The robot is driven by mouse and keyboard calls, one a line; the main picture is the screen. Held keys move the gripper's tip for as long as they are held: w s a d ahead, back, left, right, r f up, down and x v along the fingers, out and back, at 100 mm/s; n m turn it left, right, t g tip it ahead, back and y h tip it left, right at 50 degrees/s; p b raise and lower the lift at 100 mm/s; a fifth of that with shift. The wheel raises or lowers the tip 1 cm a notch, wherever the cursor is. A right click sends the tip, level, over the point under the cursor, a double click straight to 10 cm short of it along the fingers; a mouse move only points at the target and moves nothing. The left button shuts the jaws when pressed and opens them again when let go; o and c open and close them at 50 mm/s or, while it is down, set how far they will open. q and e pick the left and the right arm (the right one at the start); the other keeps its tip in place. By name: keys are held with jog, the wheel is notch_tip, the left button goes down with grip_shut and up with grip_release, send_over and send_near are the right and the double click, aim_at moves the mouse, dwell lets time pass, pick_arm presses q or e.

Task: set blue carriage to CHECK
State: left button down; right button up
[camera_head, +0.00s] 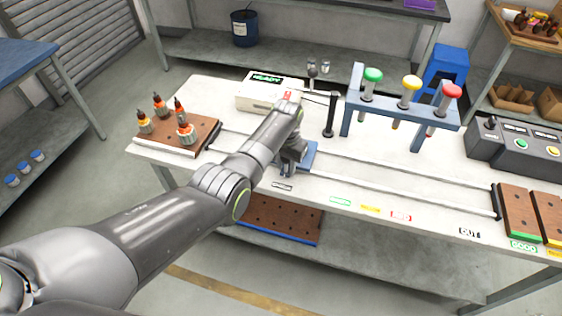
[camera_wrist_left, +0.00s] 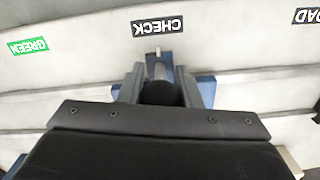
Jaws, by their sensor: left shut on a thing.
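The blue carriage (camera_head: 311,152) sits on the rails of the white table, partly hidden by my left gripper (camera_head: 287,168). In the left wrist view the blue carriage (camera_wrist_left: 207,86) shows on both sides of the fingers. My left gripper (camera_wrist_left: 162,80) is shut on the carriage's dark round handle (camera_wrist_left: 160,93). The CHECK label (camera_wrist_left: 157,26) lies directly in front of the gripped carriage, roughly in line with it. In the head view a small label (camera_head: 282,187), too small to read, lies just before the carriage. My right gripper is not in view.
The rails (camera_head: 390,176) run right past the GREEN label (camera_head: 340,202), under a blue stand (camera_head: 399,108) with green, yellow and red knobs. A brown rack (camera_head: 198,137) with orange-wound parts stands left. A white READY box (camera_head: 268,92) and black post (camera_head: 331,115) stand behind.

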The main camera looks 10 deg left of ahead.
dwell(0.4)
pick_arm(q)
jog(key=c, duration=1.1)
grip_release()
notch_tip(320, 180, up, 18)
jog(key=shift+f, duration=0.25)
